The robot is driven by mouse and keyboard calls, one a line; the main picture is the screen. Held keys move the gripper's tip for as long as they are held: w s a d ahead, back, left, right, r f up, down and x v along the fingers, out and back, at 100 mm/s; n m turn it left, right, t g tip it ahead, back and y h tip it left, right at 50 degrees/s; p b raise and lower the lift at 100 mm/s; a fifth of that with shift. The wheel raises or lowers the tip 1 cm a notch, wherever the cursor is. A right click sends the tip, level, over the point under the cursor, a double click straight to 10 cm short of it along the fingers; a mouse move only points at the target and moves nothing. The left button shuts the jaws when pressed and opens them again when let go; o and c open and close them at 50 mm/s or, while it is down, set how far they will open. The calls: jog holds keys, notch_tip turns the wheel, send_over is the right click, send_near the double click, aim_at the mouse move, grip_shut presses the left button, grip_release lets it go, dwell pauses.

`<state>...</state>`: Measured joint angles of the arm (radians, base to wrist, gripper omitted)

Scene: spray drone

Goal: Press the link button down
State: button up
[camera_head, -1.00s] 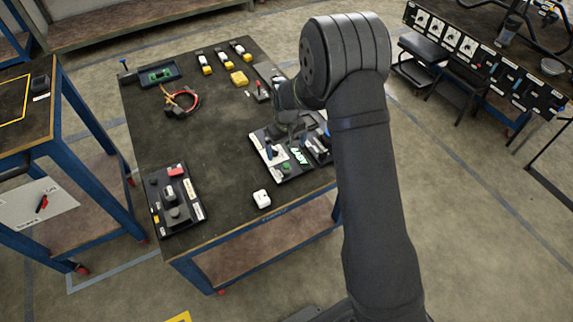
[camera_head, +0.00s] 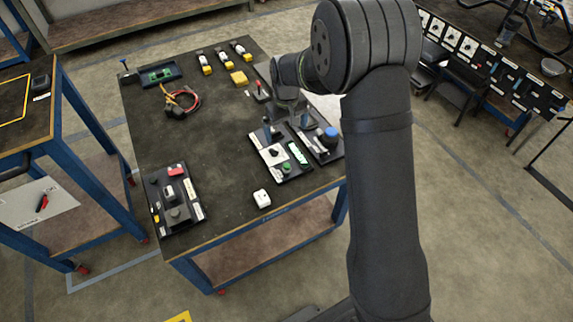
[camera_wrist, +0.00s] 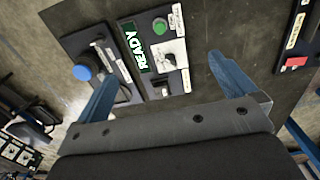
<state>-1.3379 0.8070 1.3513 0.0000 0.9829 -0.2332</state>
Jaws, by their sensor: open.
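A dark control panel with a lit green display reading READY (camera_wrist: 136,51) lies on the table under my gripper. It carries a green button (camera_head: 286,167), also in the wrist view (camera_wrist: 160,26), and a white plate with a dark knob (camera_wrist: 169,58). Beside it is another dark panel with a round blue knob (camera_head: 331,133), also in the wrist view (camera_wrist: 82,74). I cannot read which control is marked link. My gripper (camera_wrist: 165,68) is open and empty, its blue fingers spread above the panels; in the head view (camera_head: 286,124) it is at their far edge.
Left on the table is a panel with a red button (camera_head: 176,171). The table's middle is clear.

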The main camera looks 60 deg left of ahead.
jog(key=shift+r, duration=0.7)
jog(key=c, duration=1.4)
jog(key=shift+d+f, duration=0.2)
jog(key=c, duration=0.7)
jog(key=shift+s+d+f+y, duration=0.1)
jog(key=shift+d+f+y, duration=0.5)
jog(key=shift+f+y, duration=0.1)
grip_shut()
jog(key=shift+d+f+y, duration=0.7)
jog(key=shift+d+y, duration=0.3)
jog(key=shift+d, duration=0.05)
